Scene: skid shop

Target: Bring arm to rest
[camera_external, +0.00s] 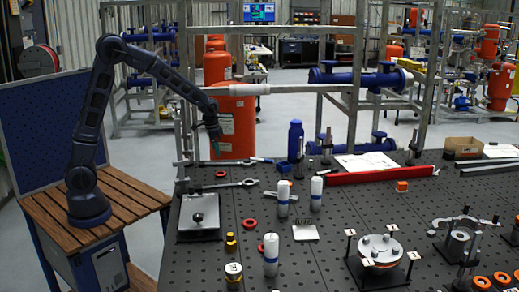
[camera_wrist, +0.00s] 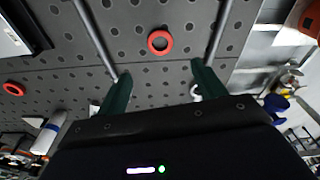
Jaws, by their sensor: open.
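My arm stands on a wooden-topped cart at the left and reaches up and over to the right. My gripper (camera_external: 213,136) hangs above the far left edge of the black perforated table (camera_external: 330,222), pointing down. In the wrist view its two green fingers (camera_wrist: 160,88) are spread apart with nothing between them. A red ring (camera_wrist: 160,41) lies on the table beyond the fingertips, apart from them.
White bottles (camera_external: 271,255), a blue bottle (camera_external: 295,141), wrenches (camera_external: 220,186), a grey plate (camera_external: 199,217) and a red channel bar (camera_external: 380,174) are on the table. A metal frame (camera_external: 355,90) and orange tanks (camera_external: 232,120) stand behind.

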